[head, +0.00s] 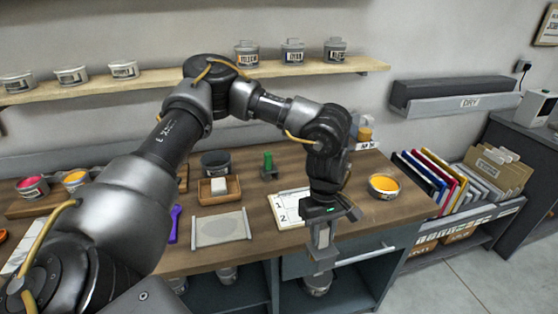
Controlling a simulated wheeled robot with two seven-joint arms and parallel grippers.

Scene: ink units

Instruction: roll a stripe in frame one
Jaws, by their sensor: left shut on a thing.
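The sheet with numbered frames (285,204) lies on the wooden table, left of my left gripper. Its numbers 1 and 2 show on the left side; my arm and gripper hide its right part. My left gripper (321,240) points down at the table's front edge, right of the sheet's near part. It is shut on a pale grey thing (323,233), mostly hidden between the fingers, so I cannot tell what it is. Open pots of yellow ink (384,184) and red ink (32,186) stand on the table. My right gripper is not in view.
A grey plate with side rails (221,229) lies left of the sheet. Behind it are a wooden tray (219,190), a dark pot (216,162) and a green-handled tool (268,163). A purple tool (174,223) lies further left. Coloured folders (430,176) stand at right.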

